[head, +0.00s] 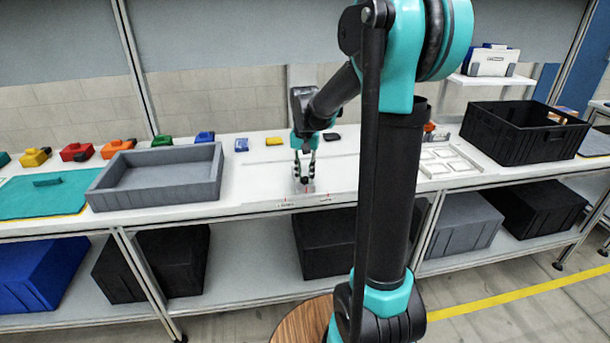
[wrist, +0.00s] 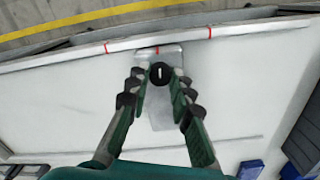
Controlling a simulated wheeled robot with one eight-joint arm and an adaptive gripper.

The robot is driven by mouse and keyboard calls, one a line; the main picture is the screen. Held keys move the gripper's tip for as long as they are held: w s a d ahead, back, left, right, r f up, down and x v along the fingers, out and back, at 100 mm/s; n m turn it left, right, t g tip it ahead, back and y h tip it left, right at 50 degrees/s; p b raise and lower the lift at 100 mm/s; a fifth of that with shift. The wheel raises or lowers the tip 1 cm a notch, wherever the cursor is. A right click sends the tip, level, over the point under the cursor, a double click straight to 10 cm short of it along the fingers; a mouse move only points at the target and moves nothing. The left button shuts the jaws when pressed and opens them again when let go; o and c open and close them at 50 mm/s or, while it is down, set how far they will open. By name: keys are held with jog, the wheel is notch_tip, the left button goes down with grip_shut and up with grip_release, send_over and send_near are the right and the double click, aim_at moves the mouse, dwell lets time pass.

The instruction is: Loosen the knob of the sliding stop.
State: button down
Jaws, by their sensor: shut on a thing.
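The sliding stop (wrist: 158,118) is a light grey block on the white fixture plate near the bench's front edge. Its knob (wrist: 159,73) is round and black with a white line across its top that runs lengthwise in the wrist view. My gripper (wrist: 159,81) points down over the stop, one finger on each side of the knob, shut on it. In the head view my gripper (head: 305,180) is at the front of the bench, and the knob is mostly hidden between the fingers. Red marks (wrist: 209,33) show along the plate's front edge, one in line with the knob.
A grey tray (head: 160,202) stands to the left on the bench. A black crate (head: 497,148) and a white frame with pockets (head: 425,171) are to the right. Several small coloured parts, including a red one (head: 77,152), line the back. Bare plate surrounds the stop.

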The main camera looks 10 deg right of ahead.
jog(key=n, duration=0.4)
jog(key=shift+n, duration=0.3)
jog(key=n, duration=0.5)
jog(key=shift+n, duration=0.3)
jog(key=n, duration=0.8)
jog(key=shift+n, duration=0.6)
jog(key=c, duration=1.3)
grip_release()
jog(key=shift+c, duration=0.2)
